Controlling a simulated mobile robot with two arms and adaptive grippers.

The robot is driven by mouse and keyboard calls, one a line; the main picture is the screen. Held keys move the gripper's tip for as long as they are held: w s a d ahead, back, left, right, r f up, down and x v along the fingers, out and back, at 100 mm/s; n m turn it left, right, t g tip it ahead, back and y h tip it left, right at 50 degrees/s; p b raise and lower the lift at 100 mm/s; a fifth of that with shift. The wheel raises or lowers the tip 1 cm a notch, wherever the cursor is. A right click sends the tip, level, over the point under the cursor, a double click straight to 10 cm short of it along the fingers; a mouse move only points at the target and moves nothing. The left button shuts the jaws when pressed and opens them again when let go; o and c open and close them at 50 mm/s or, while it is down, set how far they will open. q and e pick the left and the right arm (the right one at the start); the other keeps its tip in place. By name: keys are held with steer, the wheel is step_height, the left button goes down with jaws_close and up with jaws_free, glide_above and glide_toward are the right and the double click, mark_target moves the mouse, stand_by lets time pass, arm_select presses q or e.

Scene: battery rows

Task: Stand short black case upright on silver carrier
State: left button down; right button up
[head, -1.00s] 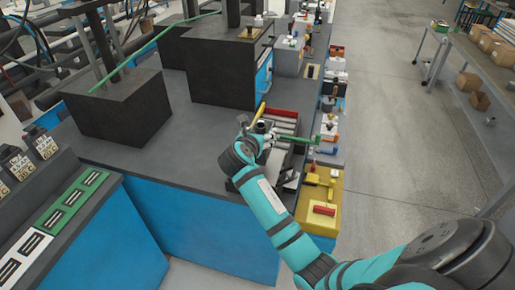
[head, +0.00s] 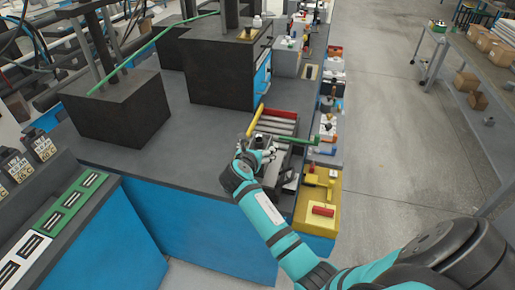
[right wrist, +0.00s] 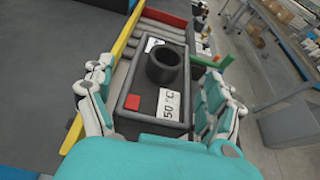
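The short black case (right wrist: 155,105) has a round black collar on top, a red square and a white "50 °C" label. It is between the two fingers of my right gripper (right wrist: 158,100), which sit close against its sides. In the head view my right gripper (head: 258,150) holds the dark case at the near end of the silver carrier (head: 276,127). The carrier has grey bars, with red, yellow and green rails around it. The underside of the case is hidden, so I cannot tell whether it touches the carrier. My left gripper is not in view.
A yellow block with red parts (head: 318,210) stands at the near right edge of the bench. Several small items line the right edge behind it. A large dark block (head: 222,75) stands behind the carrier.

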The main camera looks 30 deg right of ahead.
steer(key=b+v, duration=0.1)
steer(key=v, duration=1.1)
steer(key=s+a+f+m+g+y, duration=0.1)
steer(key=a+f+y, duration=0.1)
steer(key=f, duration=0.9)
steer(key=a+f+m+y, duration=0.2)
steer(key=a+f, duration=0.1)
steer(key=f, duration=0.7)
steer(key=s+a+f+m+g+y, duration=0.15)
steer(key=s+f, duration=0.25)
steer(key=f, duration=0.4)
steer(key=s+f+m+g+y, duration=0.1)
steer(key=s+f+m+y, duration=0.15)
steer(key=s+f, duration=0.35)
steer(key=s+f+m+g, duration=0.1)
steer(key=s+f+m, duration=0.4)
steer(key=s, duration=0.6)
steer(key=s+f+m+g+y, duration=0.1)
steer(key=s+f+m, duration=0.5)
steer(key=s, duration=0.6)
steer(key=s+f+m+g+y, duration=0.1)
steer(key=s+f+m+g, duration=0.1)
steer(key=s+f+m, duration=0.3)
steer(key=s+d+f, duration=0.1)
steer(key=s+f, duration=0.3)
steer(key=s, duration=0.2)
steer(key=shift+s+f+m, duration=0.3)
steer(key=shift+f+m, duration=0.05)
steer(key=shift+m, duration=0.05)
